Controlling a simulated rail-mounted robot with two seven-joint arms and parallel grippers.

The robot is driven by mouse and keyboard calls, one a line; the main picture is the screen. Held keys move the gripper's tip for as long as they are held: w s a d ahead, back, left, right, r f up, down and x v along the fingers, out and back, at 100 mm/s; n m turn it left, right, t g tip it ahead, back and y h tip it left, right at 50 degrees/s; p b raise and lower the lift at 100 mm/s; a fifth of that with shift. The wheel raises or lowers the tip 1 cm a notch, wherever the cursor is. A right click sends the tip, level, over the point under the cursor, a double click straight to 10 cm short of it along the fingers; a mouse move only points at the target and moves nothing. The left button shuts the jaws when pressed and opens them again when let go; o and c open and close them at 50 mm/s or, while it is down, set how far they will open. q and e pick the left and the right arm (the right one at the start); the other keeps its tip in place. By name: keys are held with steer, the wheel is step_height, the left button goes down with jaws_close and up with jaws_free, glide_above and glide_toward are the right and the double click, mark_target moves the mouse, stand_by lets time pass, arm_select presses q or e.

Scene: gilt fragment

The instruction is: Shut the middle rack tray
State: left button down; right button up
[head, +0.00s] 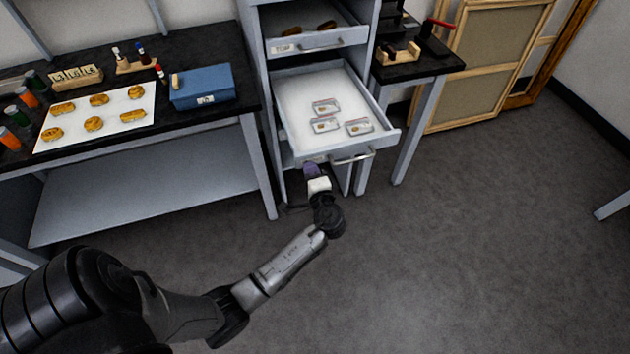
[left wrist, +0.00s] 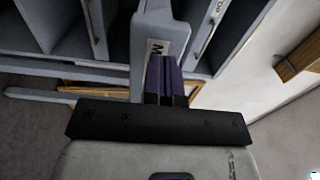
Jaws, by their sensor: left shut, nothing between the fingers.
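The middle rack tray (head: 300,100) is pulled well out of the grey rack. It has a pale lining, and several small clear boxes (head: 325,125) with gold pieces lie in it. Its silver handle (head: 352,157) is on the front panel. My left gripper (head: 312,170) is shut and empty, at the left part of the tray's front, left of the handle. In the left wrist view its purple fingers (left wrist: 167,78) are close against the front panel (left wrist: 152,20), by a label starting with M. Whether they touch is unclear. My right gripper is out of view.
The top tray (head: 318,42) above is also partly out. A black workbench on the left bears a blue box (head: 202,87) and a white sheet (head: 112,128) with gilt pieces. A small black table (head: 425,65) stands right of the rack. The floor in front is clear.

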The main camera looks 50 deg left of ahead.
arm_select(q)
steer(key=shift+w+a, duration=0.2)
steer(key=shift+a, duration=0.35)
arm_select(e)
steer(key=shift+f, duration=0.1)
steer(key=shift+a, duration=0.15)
